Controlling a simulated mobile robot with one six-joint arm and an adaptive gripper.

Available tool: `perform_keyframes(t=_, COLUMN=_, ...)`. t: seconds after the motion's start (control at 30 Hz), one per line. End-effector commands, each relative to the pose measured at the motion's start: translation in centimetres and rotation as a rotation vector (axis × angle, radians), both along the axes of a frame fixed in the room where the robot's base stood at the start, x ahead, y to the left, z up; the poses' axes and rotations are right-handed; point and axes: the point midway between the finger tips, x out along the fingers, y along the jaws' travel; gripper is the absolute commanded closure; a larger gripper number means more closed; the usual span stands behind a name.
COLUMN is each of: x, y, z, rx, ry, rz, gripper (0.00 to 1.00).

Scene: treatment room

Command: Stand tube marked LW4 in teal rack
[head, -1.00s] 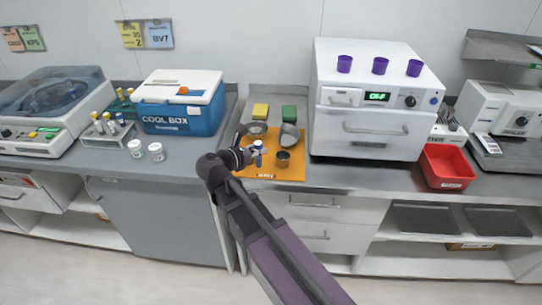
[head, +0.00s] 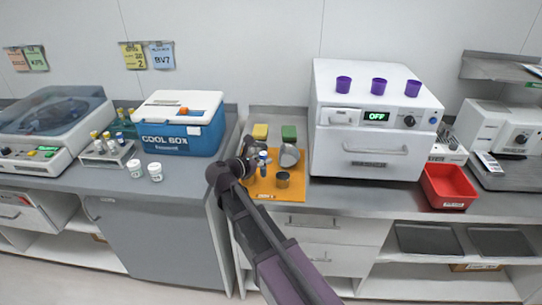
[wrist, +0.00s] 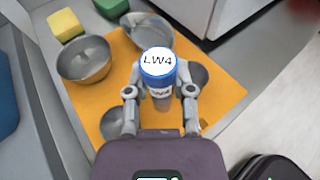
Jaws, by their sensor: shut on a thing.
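The tube marked LW4 (wrist: 158,66) is in my gripper (wrist: 160,98). It has a blue cap with a white top reading LW4, and it looks upright above the orange mat. In the head view the tube (head: 263,158) shows small at the end of my gripper (head: 256,164). My gripper is shut on it, one finger on each side. The teal rack (head: 125,124) is at the left, behind a pale grey rack and left of the cool box. It holds yellow-capped tubes and is partly hidden.
The orange mat (head: 290,193) carries several metal bowls, with a yellow and a green sponge behind. The blue cool box (head: 180,135) stands between mat and racks. The pale rack (head: 110,158) and two white jars (head: 155,172) stand in front. A white oven (head: 375,145) is at right.

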Motion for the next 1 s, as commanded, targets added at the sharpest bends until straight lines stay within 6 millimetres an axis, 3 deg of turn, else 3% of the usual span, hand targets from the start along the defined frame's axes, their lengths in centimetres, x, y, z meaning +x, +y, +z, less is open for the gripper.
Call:
perform_keyframes(t=0.2, x=4.5, y=-0.6, z=-0.5, rx=-0.001, ry=0.001, rz=-0.001, gripper=0.97)
perform_keyframes(t=0.4, x=7.3, y=-1.1, z=-0.7, rx=0.000, ry=0.000, rz=0.000, gripper=0.97)
perform_keyframes(t=1.0, x=8.4, y=-1.3, z=-0.8, rx=-0.001, ry=0.000, rz=0.001, gripper=0.97)
